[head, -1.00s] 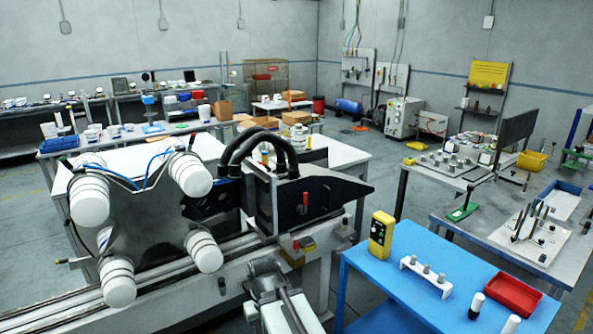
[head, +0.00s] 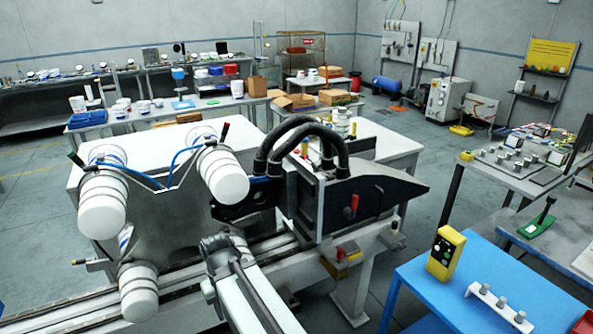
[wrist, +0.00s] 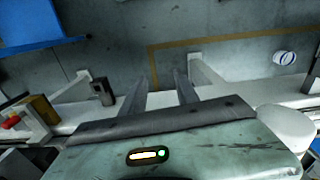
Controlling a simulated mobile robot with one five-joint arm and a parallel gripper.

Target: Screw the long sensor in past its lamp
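In the wrist view my gripper (wrist: 161,84) has its two grey fingers apart, with nothing between them but floor behind. In the head view my arm (head: 250,295) reaches up from the bottom centre; its fingers cannot be made out. The label magazine (head: 165,215) stands left of it, a dark plate with white cylinders. Blue cables (head: 181,166) cross it. I cannot tell which part is the long sensor. A lit oval (wrist: 147,155) glows yellow-white and green in the wrist view, its mounting unclear.
A black housing (head: 370,193) with thick hoses stands right of the magazine. A rail (head: 180,280) runs below them. A blue table (head: 440,300) at lower right carries a yellow button box (head: 446,252) and a white rack (head: 500,307). Floor shows between the tables.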

